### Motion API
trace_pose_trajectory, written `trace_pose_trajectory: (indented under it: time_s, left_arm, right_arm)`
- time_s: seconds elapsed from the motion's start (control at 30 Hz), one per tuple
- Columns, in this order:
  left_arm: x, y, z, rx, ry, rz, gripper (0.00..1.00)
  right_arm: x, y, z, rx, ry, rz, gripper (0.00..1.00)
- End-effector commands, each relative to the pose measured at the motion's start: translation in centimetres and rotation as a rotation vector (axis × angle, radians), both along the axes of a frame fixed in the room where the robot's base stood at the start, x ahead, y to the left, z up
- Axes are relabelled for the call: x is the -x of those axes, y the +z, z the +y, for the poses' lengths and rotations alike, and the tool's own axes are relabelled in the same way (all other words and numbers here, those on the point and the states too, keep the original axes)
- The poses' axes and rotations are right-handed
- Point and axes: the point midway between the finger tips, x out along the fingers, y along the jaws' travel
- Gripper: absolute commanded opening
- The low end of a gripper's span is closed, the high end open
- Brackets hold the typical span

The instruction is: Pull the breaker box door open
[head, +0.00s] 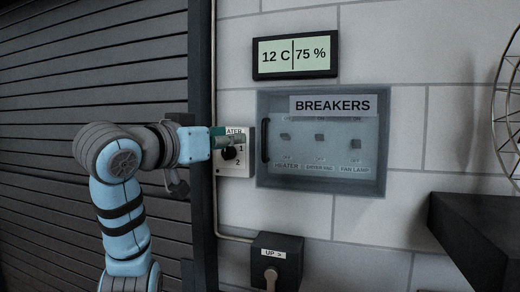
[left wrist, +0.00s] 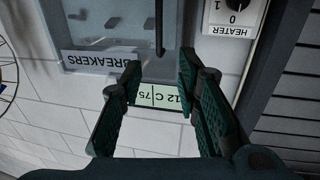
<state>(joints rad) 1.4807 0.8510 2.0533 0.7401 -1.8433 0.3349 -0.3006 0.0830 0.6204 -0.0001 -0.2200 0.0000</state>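The breaker box (head: 379,150) is a grey wall box with a see-through door labelled BREAKERS. The door looks closed, with several switches showing behind it. Its dark upright handle (head: 265,140) is on the door's left side. My left gripper (head: 229,138) is left of the handle, in front of the heater switch plate. In the left wrist view, upside down, the gripper (left wrist: 160,65) has its fingers apart with nothing between them. The handle (left wrist: 159,28) lies beyond the fingertips, lined up with the gap. The box (left wrist: 85,70) is also there. My right gripper is out of view.
The heater knob (head: 229,153) is close by my left gripper. A display (head: 296,55) hangs above the box. A lever box marked UP (head: 277,260) is below. A dark shelf (head: 465,235) and a wire fan guard (head: 508,110) are at right. A shutter (head: 50,150) fills the left.

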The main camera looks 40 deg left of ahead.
Motion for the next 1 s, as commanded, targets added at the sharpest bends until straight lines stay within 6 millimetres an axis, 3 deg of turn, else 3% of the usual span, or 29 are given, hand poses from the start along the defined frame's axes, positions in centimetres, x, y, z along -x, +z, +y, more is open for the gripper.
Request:
trace_pose_trajectory:
  time_s: [0.3,0.5,0.67,0.9,1.0]
  left_arm:
    - [-8.4,0.2,1.1,0.004,-0.002,0.008,0.3]
    - [-12.4,0.2,1.6,0.003,-0.002,0.005,0.3]
    - [-13.6,0.1,1.8,0.0,-0.001,0.003,0.3]
    - [-13.8,0.0,1.9,0.0,0.0,0.002,0.3]
    - [-13.7,0.0,1.9,0.0,0.0,0.002,0.17]
  right_arm:
    - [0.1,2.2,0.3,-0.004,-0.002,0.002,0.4]
    - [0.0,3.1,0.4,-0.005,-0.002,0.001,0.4]
    - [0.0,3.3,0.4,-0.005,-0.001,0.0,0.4]
    - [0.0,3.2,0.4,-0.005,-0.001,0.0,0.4]
    - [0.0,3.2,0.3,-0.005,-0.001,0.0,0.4]
